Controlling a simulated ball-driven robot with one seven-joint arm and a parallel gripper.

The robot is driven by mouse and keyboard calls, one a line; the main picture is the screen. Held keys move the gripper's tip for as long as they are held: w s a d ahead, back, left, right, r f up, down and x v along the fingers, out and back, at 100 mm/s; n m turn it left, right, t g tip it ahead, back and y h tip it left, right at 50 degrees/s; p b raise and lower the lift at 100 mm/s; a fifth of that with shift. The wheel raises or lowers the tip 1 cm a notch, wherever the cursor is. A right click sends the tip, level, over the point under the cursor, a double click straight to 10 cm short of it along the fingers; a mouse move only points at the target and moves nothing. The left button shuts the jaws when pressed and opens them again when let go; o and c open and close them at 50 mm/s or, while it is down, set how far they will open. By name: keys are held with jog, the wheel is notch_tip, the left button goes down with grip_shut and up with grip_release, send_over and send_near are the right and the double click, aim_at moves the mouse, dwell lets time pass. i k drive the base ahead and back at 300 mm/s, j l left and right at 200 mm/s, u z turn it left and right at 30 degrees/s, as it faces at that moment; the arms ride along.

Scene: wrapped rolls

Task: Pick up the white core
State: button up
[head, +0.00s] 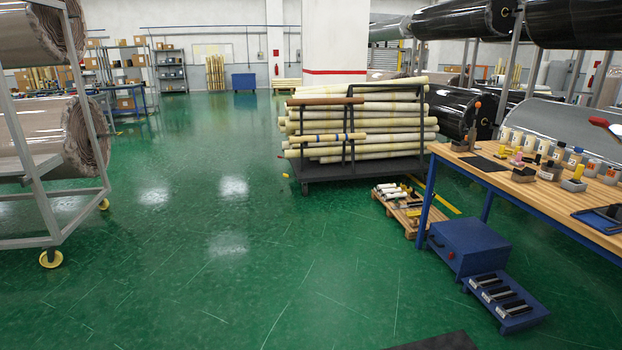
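Several long cream-white cores (385,125) lie stacked on their sides on a dark wheeled cart (345,176) in the middle distance, right of centre. I cannot tell which single one is the white core. The cart's upright bars cover parts of the stack. My gripper is not in view.
A workbench (520,185) with bottles stands at the right, beside a blue box (467,246) and a low blue tray (518,318). A wooden pallet (408,222) holds small items near the cart. A roll rack (40,180) stands left. Green floor (220,240) between is clear.

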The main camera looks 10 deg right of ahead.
aim_at(391, 196)
jog(key=i+l+z, duration=0.25)
jog(key=i, duration=0.65)
jog(key=i+z, duration=0.25)
jog(key=i, duration=2.6)
jog(key=i+z, duration=0.1)
jog(key=i, duration=0.9)
jog(key=i+j+z, duration=0.1)
jog(key=i, duration=0.85)
jog(key=i+j+z, duration=0.1)
jog(key=i, duration=0.25)
jog(key=i+j+z, duration=0.1)
jog(key=i+j, duration=0.1)
jog(key=i, duration=0.1)
